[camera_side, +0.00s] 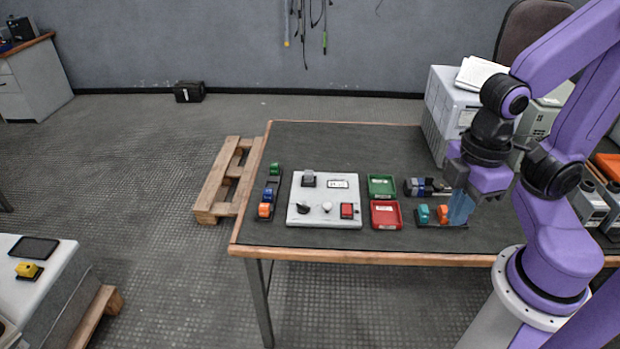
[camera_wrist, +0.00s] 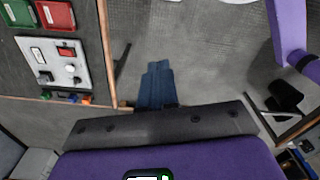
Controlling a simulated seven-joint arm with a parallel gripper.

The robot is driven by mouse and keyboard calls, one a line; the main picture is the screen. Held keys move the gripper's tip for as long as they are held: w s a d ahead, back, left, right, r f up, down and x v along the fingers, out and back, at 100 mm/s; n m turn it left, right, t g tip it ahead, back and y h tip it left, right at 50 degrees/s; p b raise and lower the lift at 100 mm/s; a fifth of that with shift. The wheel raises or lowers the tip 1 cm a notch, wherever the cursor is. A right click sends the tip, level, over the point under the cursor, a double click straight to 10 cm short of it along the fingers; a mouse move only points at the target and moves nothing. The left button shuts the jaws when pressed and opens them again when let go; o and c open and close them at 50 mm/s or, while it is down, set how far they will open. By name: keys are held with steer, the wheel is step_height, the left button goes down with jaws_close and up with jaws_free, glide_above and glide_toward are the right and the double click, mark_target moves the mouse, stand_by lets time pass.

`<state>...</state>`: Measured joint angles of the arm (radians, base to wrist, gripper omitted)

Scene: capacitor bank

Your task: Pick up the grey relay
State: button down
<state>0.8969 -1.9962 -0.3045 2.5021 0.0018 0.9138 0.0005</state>
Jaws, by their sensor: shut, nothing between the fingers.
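The grey relay (camera_side: 308,178) is a small grey block on a dark base at the back left of the white panel (camera_side: 350,222), upright.
The panel also carries a red switch (camera_side: 347,211) and knobs. Right of it are a green tray (camera_side: 381,186) and a red tray (camera_side: 386,215). Teal (camera_side: 423,214) and orange (camera_side: 442,214) blocks stand by my fingers. A dark rail (camera_side: 272,194) with coloured blocks is left of the panel.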

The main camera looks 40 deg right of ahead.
steer(key=c, duration=0.7)
jaws_free()
